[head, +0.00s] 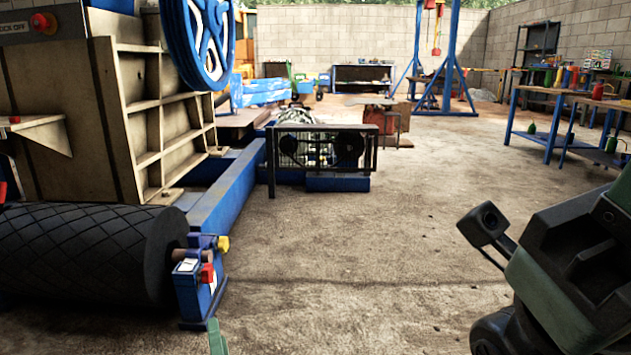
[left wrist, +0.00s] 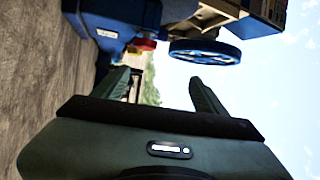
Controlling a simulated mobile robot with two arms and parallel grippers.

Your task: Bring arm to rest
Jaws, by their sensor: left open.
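My left gripper shows in the left wrist view (left wrist: 160,76), where its two green fingers stand wide apart with nothing between them. In the head view only a green fingertip of it (head: 216,338) shows at the bottom edge, just below the blue bracket at the end of the belt roller; the rest is out of frame. Part of my right arm shows large at the lower right of the head view, and its gripper fingers are not seen.
The jaw crusher (head: 70,110) with a blue flywheel (head: 207,40) stands at the left. A black roller (head: 90,255) on a blue frame (head: 225,205) lies close in front. A blue workbench (head: 560,95) with tools stands at the right. The concrete floor in the middle is clear.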

